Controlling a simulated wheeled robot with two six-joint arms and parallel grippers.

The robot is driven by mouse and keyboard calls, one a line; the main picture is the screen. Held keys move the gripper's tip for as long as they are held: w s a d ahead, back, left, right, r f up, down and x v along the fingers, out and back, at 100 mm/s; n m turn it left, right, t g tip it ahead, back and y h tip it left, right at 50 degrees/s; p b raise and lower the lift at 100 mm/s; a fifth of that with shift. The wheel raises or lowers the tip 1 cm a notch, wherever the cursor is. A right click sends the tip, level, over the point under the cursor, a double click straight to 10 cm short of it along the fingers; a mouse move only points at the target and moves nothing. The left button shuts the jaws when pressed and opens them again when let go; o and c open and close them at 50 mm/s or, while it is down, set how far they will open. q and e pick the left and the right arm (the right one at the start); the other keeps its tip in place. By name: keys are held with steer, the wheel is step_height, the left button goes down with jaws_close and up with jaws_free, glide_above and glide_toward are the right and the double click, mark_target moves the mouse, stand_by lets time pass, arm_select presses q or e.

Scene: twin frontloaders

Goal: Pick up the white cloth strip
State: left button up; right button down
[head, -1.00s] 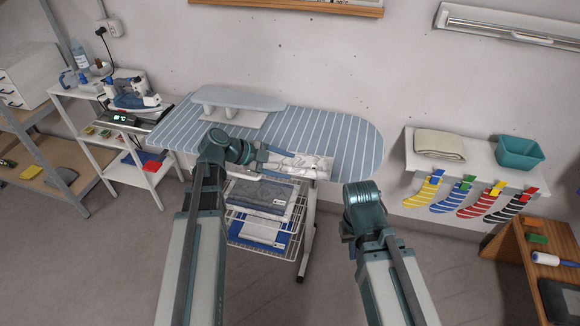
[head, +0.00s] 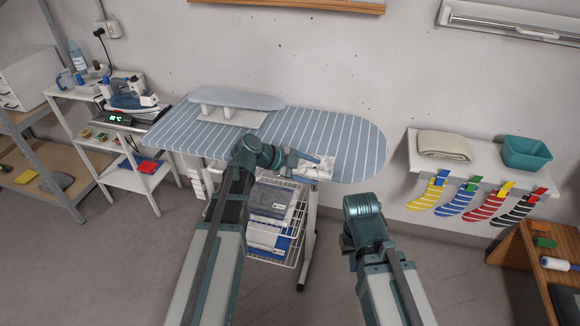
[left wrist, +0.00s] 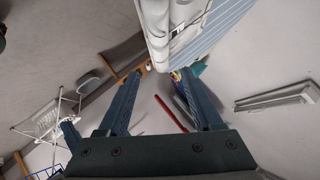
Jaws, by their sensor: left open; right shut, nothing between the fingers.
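The white cloth strip (head: 322,170) lies crumpled at the front edge of the blue striped ironing board (head: 345,140). In the left wrist view the cloth (left wrist: 158,25) shows white and folded along the board's edge, at the top middle. My left gripper (head: 308,168) is open at the front edge of the board, close to the cloth and partly covering it. Its two fingers in the left wrist view (left wrist: 160,88) are apart, with the cloth beyond their tips and nothing clearly held. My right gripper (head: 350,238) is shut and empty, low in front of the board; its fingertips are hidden.
A small sleeve board (head: 235,98) stands on the ironing board. A wire basket rack (head: 283,238) with folded cloths is below. At the right, a wall shelf (head: 480,160) carries a folded towel (head: 443,145) and a teal bin (head: 526,152), with striped socks clipped below.

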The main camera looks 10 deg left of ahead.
mark_target(323, 174)
arm_select(q)
steer(key=b+x, duration=0.1)
steer(key=x, duration=0.2)
steer(key=shift+a+f, duration=0.1)
steer(key=shift+f, duration=0.05)
steer(key=shift+w+d+f+b, duration=0.1)
steer(key=shift+w+d+b, duration=0.2)
steer(key=shift+d, duration=0.1)
steer(key=shift+s, duration=0.1)
steer(key=shift+c, duration=0.5)
jaws_close()
